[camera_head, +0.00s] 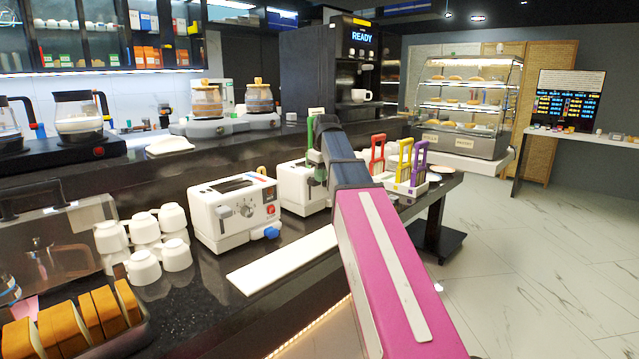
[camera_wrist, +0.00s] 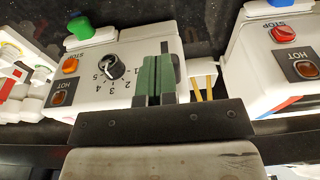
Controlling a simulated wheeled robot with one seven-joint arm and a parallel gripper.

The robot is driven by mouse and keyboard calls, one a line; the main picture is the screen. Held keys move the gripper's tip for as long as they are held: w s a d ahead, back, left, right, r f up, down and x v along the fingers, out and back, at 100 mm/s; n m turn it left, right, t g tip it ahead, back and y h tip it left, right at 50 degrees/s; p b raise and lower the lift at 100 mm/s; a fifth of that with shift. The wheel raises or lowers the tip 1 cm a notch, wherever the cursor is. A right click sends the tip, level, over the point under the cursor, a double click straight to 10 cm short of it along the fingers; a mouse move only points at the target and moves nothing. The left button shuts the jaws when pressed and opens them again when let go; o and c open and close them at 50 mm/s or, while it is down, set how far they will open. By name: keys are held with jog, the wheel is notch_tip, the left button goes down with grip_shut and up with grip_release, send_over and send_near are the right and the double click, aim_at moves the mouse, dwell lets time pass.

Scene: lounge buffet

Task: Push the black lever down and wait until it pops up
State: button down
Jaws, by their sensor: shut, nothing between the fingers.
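A white toaster (camera_wrist: 125,62) with a numbered dial, a lit orange button and a green knob fills the left middle of the wrist view, upside down. In the head view this second toaster (camera_head: 296,188) is partly behind my arm. My gripper (camera_wrist: 156,62) is shut and empty, its green-padded fingers together in front of the toaster's face, beside a dark upright strip. I cannot make out the black lever clearly or whether the fingers touch it. A nearer white toaster (camera_head: 235,214) with a blue knob stands to the left in the head view.
A white board (camera_head: 283,260) lies before the toasters. White cups (camera_head: 143,267) and a tray of bread slices (camera_head: 74,323) are at left. A rack with red, yellow and purple handles (camera_head: 403,158) stands right of my arm. The floor at right is clear.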

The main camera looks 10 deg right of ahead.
notch_tip(320, 180, down, 7)
dwell(1.2)
jog(key=shift+r, duration=0.2)
notch_tip(320, 180, up, 12)
dwell(0.7)
jog(key=shift+f, duration=0.1)
